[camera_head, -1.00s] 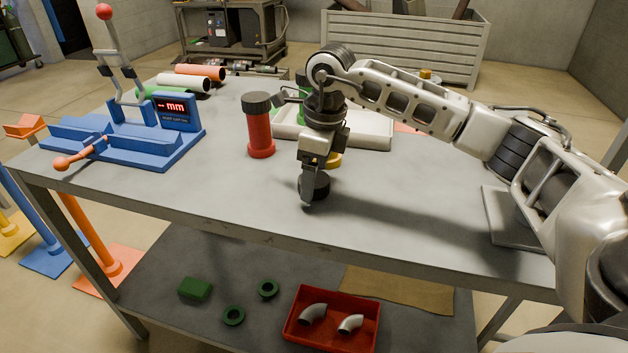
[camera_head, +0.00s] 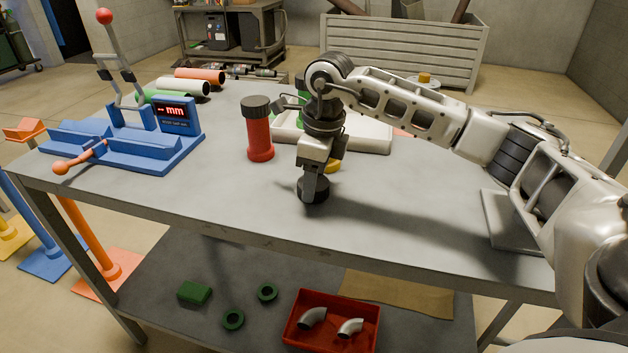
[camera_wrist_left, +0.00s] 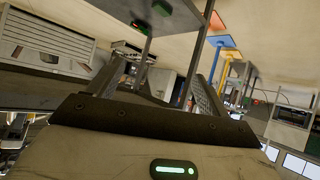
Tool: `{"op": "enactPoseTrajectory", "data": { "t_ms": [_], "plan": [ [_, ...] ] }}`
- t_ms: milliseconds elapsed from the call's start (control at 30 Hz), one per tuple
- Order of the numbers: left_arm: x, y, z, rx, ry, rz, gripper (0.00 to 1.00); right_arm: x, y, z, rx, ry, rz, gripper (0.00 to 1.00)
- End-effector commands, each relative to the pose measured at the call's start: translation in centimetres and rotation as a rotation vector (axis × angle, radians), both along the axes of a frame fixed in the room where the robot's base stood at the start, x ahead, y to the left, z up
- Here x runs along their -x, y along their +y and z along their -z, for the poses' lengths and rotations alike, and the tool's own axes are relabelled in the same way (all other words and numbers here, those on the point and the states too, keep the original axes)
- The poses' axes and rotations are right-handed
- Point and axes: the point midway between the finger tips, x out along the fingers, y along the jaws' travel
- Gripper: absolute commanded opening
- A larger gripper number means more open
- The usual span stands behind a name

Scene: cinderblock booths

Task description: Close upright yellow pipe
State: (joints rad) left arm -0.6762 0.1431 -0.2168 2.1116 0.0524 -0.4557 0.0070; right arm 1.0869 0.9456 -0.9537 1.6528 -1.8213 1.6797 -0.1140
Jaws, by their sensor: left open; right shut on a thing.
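My right gripper (camera_head: 311,188) points down over the workbench, shut on a black cap (camera_head: 318,193) low at the tabletop; I cannot tell whether the cap touches it. Just behind it, a small bit of yellow (camera_head: 333,167) shows at table level. It may be the yellow pipe, but the gripper and wrist hide the rest, so I cannot tell whether it stands upright. A red pipe (camera_head: 260,145) stands upright to the left with a dark cap (camera_head: 257,106) on top. My left gripper (camera_wrist_left: 158,82) is open and empty in the left wrist view.
A blue gauge fixture (camera_head: 120,145) with levers stands on the left of the bench. Loose pipes (camera_head: 200,75) lie at the back left. The front tabletop is mostly clear.

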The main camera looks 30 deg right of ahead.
Motion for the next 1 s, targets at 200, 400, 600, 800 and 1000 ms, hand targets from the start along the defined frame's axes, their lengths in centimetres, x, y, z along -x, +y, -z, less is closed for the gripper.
{"op": "enactPoseTrajectory", "data": {
  "t_ms": [200,400,600,800,1000],
  "plan": [
    [-0.1,0.0,0.3,0.004,-0.003,0.000,0.79,-0.1,0.1,-1.8,-0.002,-0.005,-0.001,0.32],
    [-0.2,-0.1,0.2,0.012,-0.011,-0.001,0.79,2.1,1.0,-5.8,0.000,-0.008,-0.005,0.32],
    [-0.3,-0.2,0.4,0.020,-0.017,-0.003,0.79,6.2,2.9,-9.7,0.002,-0.005,-0.007,0.32],
    [-0.2,-0.3,0.7,0.030,-0.013,-0.005,0.79,10.1,4.7,-11.6,0.001,-0.006,-0.003,0.32],
    [-0.2,-0.3,0.4,0.030,-0.010,-0.007,0.79,12.2,5.6,-12.8,0.000,-0.003,-0.001,0.32]
  ]
}}
